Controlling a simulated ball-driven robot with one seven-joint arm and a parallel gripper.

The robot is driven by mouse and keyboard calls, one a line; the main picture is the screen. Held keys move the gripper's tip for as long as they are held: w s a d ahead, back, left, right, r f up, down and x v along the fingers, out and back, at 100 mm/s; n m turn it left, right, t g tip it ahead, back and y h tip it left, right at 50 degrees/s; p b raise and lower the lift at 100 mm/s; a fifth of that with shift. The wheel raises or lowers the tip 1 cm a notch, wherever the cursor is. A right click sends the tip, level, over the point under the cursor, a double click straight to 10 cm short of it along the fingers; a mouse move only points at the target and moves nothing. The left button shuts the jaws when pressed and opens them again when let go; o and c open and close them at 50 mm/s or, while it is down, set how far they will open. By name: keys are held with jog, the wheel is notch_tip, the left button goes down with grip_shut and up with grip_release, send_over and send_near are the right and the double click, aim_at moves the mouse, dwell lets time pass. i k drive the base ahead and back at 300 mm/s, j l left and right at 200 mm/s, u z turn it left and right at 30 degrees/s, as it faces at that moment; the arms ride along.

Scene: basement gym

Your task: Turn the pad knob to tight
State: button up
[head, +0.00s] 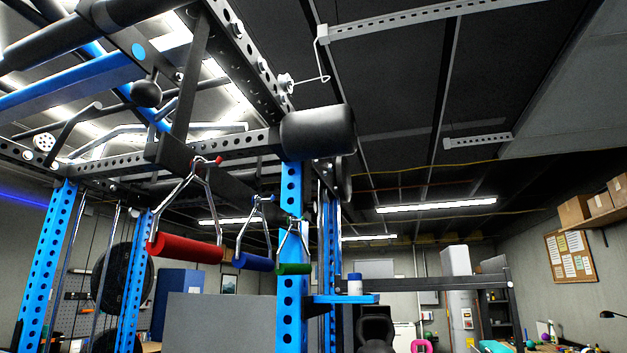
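My gripper is not in view. A black cylindrical pad (308,131) sits at the end of a black perforated beam, in front of the top of a blue upright. A longer black padded roller (60,38) crosses the upper left. A round black knob (147,93) hangs on a short stem below a black bracket at the upper left. I cannot tell for certain whether this is the pad knob, and no tight or loose marking is readable. A small silver fitting (286,82) is on the black beam above the cylindrical pad.
Red (185,248), blue (255,262) and green (294,269) handles hang from the rack. A blue upright (291,255) stands mid-view.

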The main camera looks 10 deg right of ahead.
aim_at(312, 205)
jog(key=i+l+u, duration=0.1)
jog(key=l, duration=0.3)
jog(key=i+l+u, duration=0.1)
jog(key=l, duration=0.35)
jog(key=i+l+u, duration=0.1)
jog(key=l, duration=0.35)
jog(key=i+l+u, duration=0.1)
jog(key=l, duration=0.35)
jog(key=i+l+u, duration=0.1)
jog(key=l, duration=0.35)
jog(key=i, duration=0.1)
